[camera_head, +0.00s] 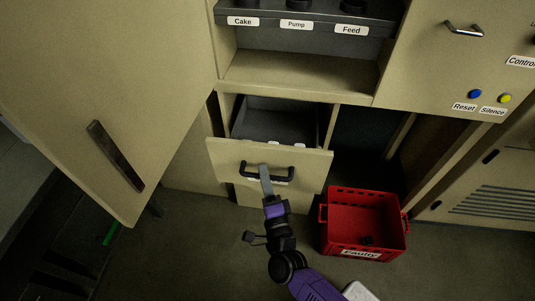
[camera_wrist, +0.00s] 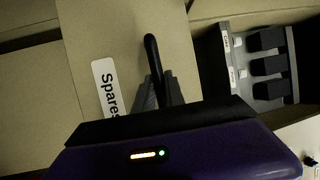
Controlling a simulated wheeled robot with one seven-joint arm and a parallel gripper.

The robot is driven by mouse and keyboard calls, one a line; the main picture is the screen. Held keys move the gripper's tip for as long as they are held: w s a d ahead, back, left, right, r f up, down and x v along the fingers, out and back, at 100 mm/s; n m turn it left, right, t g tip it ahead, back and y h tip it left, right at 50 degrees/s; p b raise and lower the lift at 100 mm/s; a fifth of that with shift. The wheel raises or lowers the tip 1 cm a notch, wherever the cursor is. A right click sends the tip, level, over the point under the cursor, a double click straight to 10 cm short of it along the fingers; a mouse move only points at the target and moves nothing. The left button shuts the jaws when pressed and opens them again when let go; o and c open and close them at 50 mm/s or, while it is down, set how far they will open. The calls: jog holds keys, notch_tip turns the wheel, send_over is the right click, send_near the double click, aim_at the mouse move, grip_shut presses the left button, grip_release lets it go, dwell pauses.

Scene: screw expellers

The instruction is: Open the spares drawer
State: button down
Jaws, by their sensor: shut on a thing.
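The spares drawer (camera_head: 225,160) is pulled part of the way out of the cabinet, and its dark grey inside (camera_head: 272,122) shows from above. Its front carries a black bar handle (camera_head: 285,177). In the wrist view the drawer front has a white label (camera_wrist: 107,87) reading "Spares", beside the black handle (camera_wrist: 152,55). My gripper (camera_head: 265,172) is at the handle near its middle, with the fingers shut on it. In the wrist view my gripper (camera_wrist: 158,92) has a finger on each side of the bar. The fingers hide part of the handle and label.
A red crate (camera_head: 340,240) labelled "Faulty" stands on the floor to the right. A large cabinet door (camera_head: 110,80) with a dark handle stands at the left. Above is a shelf with a tray (camera_head: 318,42) labelled Cake, Pump and Feed. Floor is clear in front of the drawer.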

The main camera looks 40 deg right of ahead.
jog(key=shift+s+a, duration=1.25)
jog(key=shift+a, duration=0.3)
jog(key=c, duration=1.4)
grip_release()
jog(key=v, duration=0.7)
jog(key=shift+s+a, duration=0.25)
jog(key=shift+s, duration=0.1)
jog(key=shift+f, duration=0.15)
